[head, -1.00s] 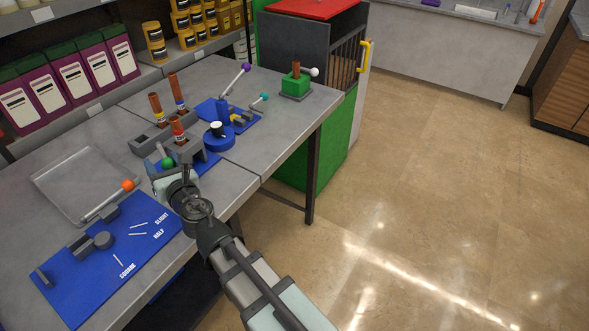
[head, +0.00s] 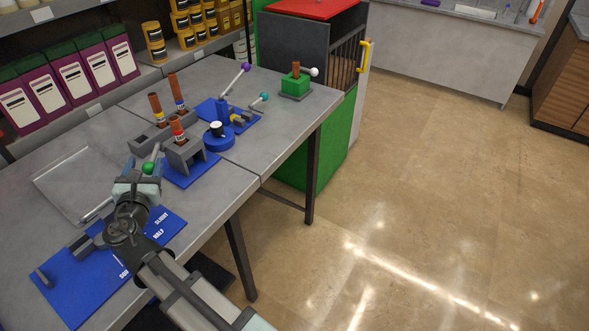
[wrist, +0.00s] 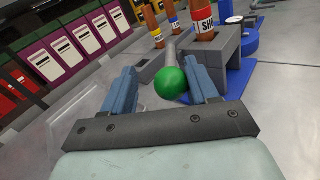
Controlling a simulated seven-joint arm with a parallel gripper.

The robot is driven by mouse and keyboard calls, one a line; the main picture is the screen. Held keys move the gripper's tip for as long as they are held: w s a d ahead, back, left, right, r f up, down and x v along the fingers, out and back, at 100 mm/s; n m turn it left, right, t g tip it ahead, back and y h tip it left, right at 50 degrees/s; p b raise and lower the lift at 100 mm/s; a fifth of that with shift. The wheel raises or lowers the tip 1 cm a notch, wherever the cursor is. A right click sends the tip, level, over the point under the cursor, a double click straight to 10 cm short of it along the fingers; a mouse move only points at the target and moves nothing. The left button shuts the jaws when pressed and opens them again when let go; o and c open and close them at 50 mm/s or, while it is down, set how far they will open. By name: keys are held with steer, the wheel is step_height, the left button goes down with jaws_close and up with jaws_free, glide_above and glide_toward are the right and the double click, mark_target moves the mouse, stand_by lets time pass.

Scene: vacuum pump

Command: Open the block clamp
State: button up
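The block clamp is a grey block (head: 185,152) on a blue plate (head: 190,176), with a brown cylinder labelled in red and white (head: 177,130) standing in it. Its lever ends in a green ball (head: 148,168) and points left, toward me. The block (wrist: 212,52) and the ball (wrist: 171,83) also show in the wrist view. My gripper (head: 142,172) is at the ball, with its fingers (wrist: 162,72) apart on either side of it. The right finger looks close to the ball; a gap shows at the left finger. I cannot tell whether either touches.
A blue board with grey fittings (head: 70,285) lies under my arm at the front left. A clear tray (head: 60,180) is left of my gripper. A grey holder (head: 140,144) with brown cylinders stands behind the clamp. Blue fixtures with levers (head: 232,112) stand farther right.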

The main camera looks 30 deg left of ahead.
steer(key=s+d+m+t+h, duration=0.25)
steer(key=s+d, duration=0.35)
steer(key=s, duration=0.7)
steer(key=w+d+m+h, duration=0.1)
steer(key=w+d, duration=0.1)
steer(key=w, duration=0.8)
steer(key=w+d+f+m+t+h, duration=0.1)
steer(key=w+d+h, duration=0.1)
steer(key=w, duration=0.8)
steer(key=w+d+m+h, duration=0.1)
steer(key=w+d, duration=0.3)
steer(key=w, duration=0.6)
steer(key=shift+f+t+h, duration=0.2)
steer(key=shift+t+h, duration=0.05)
steer(key=shift+m+h, duration=0.7)
steer(key=shift+m, duration=0.05)
steer(key=w+d+f, duration=0.1)
steer(key=w, duration=0.1)
steer(key=w+d+f, duration=0.1)
steer(key=w, duration=0.1)
steer(key=w+d, duration=0.2)
steer(key=shift+w+d+f, duration=0.1)
steer(key=shift+f, duration=0.3)
steer(key=w+d+f+m+g+h, duration=0.1)
steer(key=w+d+f+m+h, duration=0.1)
steer(key=w+d+f, duration=0.3)
steer(key=shift+w+d+f+m+g+h, duration=0.35)
steer(key=shift+d+f, duration=0.45)
steer(key=shift+f, duration=0.3)
steer(key=shift+c, duration=0.2)
